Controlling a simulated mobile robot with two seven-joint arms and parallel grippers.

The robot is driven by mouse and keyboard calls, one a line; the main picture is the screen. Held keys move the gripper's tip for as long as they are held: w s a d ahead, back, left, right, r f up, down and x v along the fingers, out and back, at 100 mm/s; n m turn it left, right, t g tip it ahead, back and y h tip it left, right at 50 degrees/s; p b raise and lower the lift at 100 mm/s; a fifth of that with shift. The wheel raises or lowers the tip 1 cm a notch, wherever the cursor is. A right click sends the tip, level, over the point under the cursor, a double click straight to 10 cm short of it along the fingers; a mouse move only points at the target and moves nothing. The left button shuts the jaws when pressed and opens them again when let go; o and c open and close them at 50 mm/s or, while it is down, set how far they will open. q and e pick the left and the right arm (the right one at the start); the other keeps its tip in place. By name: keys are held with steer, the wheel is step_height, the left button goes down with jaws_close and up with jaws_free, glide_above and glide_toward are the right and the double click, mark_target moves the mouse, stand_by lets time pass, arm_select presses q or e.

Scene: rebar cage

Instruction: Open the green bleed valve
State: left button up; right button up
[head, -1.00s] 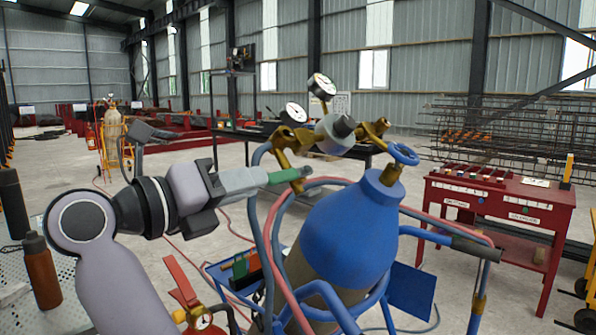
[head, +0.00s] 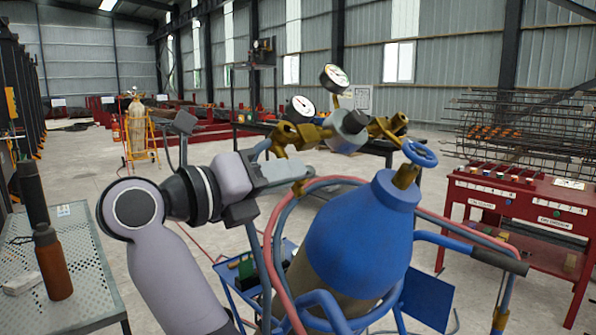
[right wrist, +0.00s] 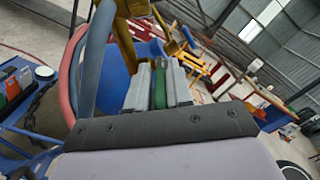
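The green bleed valve (right wrist: 160,88) shows in the right wrist view as a narrow green lever between the two grey fingers of my right gripper (right wrist: 159,88). The fingers lie close along both sides and appear shut on it. In the head view my right gripper (head: 286,170) reaches the brass regulator fitting (head: 299,137), and its fingers hide the green lever. The regulator carries two round gauges (head: 335,78) and sits at the neck of a tilted blue-topped cylinder (head: 360,235). My left gripper is not in view.
Red and blue hoses (head: 278,260) loop close beside the gripper. A blue cart handle (head: 470,250) sticks out at right. A red bench (head: 525,215) stands at right, and a perforated table (head: 85,300) with a brown bottle (head: 52,265) at left.

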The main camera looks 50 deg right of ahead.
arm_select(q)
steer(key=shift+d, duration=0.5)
arm_select(e)
steer(key=shift+d, duration=0.55)
steer(key=shift+s, duration=0.1)
jaws_close()
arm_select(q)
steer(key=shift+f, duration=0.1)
